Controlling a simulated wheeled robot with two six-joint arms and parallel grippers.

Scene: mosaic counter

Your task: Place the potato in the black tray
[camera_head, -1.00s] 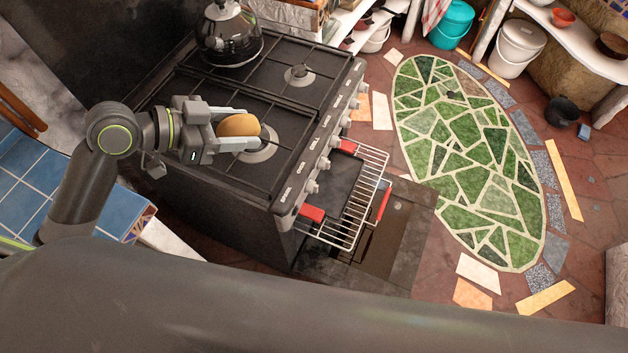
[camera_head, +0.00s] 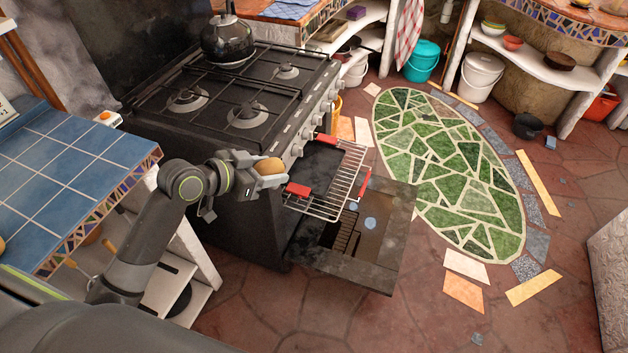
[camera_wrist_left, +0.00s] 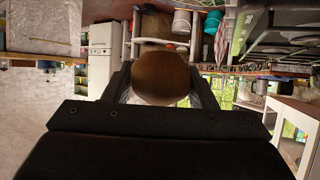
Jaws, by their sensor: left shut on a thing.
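The potato (camera_head: 269,166) is brown and rounded. My left gripper (camera_head: 266,174) is shut on it and holds it in the air at the stove's front edge, left of the pulled-out oven rack. In the left wrist view the potato (camera_wrist_left: 160,78) sits between the two fingers. The black tray (camera_head: 318,165) lies on the wire rack, between red grips, with its far left part close to the stove front. The potato is up and to the left of the tray, apart from it. My right gripper is in neither view.
The stove (camera_head: 235,100) carries a dark kettle (camera_head: 228,40) at the back. The wire rack (camera_head: 345,180) juts out above the open oven door (camera_head: 350,265). A blue tiled counter (camera_head: 70,165) stands at left. The floor right of the door is clear.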

